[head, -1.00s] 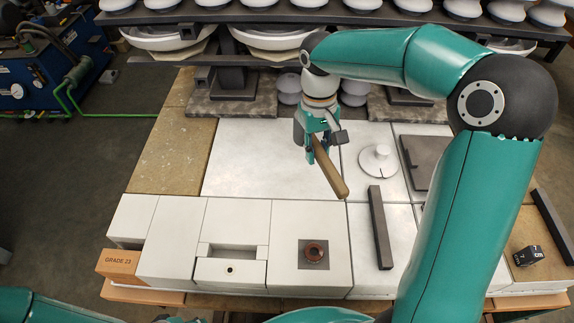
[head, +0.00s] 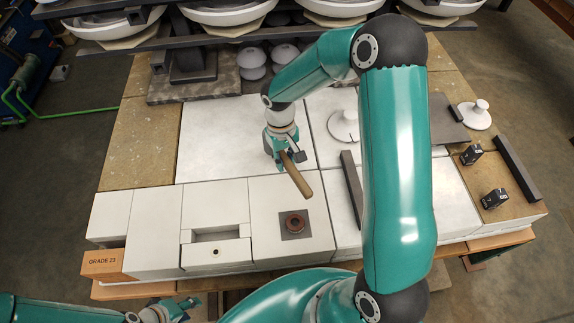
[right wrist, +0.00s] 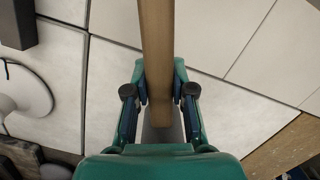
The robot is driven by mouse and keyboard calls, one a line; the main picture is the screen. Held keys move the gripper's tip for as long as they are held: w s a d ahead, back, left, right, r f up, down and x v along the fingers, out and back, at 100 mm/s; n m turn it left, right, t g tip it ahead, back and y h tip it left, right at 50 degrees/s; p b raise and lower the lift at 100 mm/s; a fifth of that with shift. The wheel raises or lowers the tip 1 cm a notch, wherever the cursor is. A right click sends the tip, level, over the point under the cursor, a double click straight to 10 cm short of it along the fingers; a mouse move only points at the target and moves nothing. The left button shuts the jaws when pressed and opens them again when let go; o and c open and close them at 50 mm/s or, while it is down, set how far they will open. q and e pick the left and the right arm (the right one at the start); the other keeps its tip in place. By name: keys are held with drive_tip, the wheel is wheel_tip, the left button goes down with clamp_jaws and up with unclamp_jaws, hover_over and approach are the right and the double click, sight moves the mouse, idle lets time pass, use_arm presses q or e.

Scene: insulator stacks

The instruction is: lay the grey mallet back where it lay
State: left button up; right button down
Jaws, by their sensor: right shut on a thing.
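My right gripper (head: 284,158) is shut on the wooden handle (head: 298,181) of the mallet, over the pale slabs. The handle slants down toward the lower right, its free end near the upper right corner of the block with the brown ring. In the right wrist view the handle (right wrist: 157,50) runs from the top edge down between the two fingers (right wrist: 160,100). A grey patch shows below the fingers there; I cannot tell whether it is the mallet's head. My left gripper (head: 178,309) is low at the left, off the table's front edge; its jaws are too small to read.
Dark cubes (head: 494,198) and another bar (head: 516,168) are at the right. The slab (head: 225,140) left of my gripper is bare.

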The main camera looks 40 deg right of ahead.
sight(285, 175)
drive_tip(key=shift+f, duration=1.95)
drive_tip(key=c, duration=1)
unclamp_jaws()
drive_tip(key=r, duration=0.4)
drive_tip(key=w+r, duration=0.1)
drive_tip(key=r, duration=0.7)
drive_tip(key=shift+w+d+b, duration=0.1)
drive_tip(key=shift+w+b, duration=0.1)
drive_tip(key=shift+b, duration=0.15)
drive_tip(key=shift+f, duration=0.1)
